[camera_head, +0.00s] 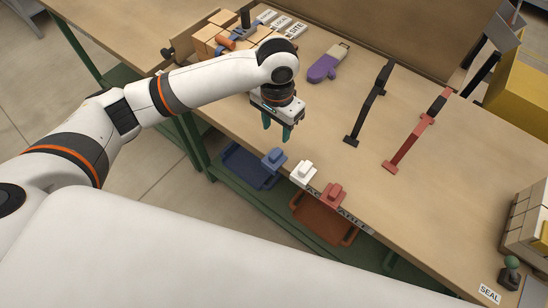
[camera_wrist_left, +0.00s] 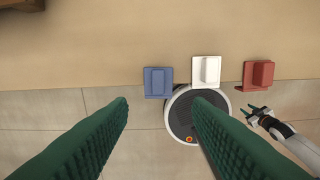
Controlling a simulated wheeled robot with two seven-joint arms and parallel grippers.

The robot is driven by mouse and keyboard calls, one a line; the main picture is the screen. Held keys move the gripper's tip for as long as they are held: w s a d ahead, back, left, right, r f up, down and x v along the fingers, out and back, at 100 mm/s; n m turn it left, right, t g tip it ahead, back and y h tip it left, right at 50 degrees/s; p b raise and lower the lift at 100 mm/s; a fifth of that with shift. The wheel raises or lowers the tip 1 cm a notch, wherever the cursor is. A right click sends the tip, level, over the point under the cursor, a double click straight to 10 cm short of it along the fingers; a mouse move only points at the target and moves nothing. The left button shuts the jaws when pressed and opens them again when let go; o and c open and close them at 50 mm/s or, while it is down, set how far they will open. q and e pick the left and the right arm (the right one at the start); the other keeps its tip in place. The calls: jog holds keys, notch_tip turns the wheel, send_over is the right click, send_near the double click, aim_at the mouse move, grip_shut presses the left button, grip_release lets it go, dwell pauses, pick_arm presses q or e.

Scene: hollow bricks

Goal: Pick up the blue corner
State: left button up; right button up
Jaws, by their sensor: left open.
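The blue corner (camera_head: 274,158) sits at the table's front edge, left of a white corner (camera_head: 303,173) and a red corner (camera_head: 333,194). My left gripper (camera_head: 277,127) is open and empty, above and a little behind the blue corner in the head view. In the left wrist view, the blue corner (camera_wrist_left: 158,82) lies beyond the tips of the green fingers, between their lines and apart from them. The white corner (camera_wrist_left: 206,70) and red corner (camera_wrist_left: 258,74) show to its right. My right gripper (camera_wrist_left: 249,113) looks small and open, past the table edge near the red corner.
Blue and red-brown trays (camera_head: 248,168) (camera_head: 322,222) hang below the front edge. A black bracket (camera_head: 370,103) and a red bracket (camera_head: 411,142) stand on the table (camera_head: 440,190), with a purple object (camera_head: 322,69) behind. Wooden blocks (camera_head: 212,37) are at the back left.

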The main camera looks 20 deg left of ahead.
pick_arm(q)
send_over(274, 155)
jog(key=f, duration=0.6)
jog(key=shift+w+d+p, duration=0.15)
jog(key=shift+d+p, duration=0.05)
jog(key=shift+p, duration=0.2)
jog(key=f+p, duration=0.1)
jog(key=f, duration=0.3)
jog(key=shift+a, duration=0.2)
jog(key=shift+f, duration=0.65)
grip_shut()
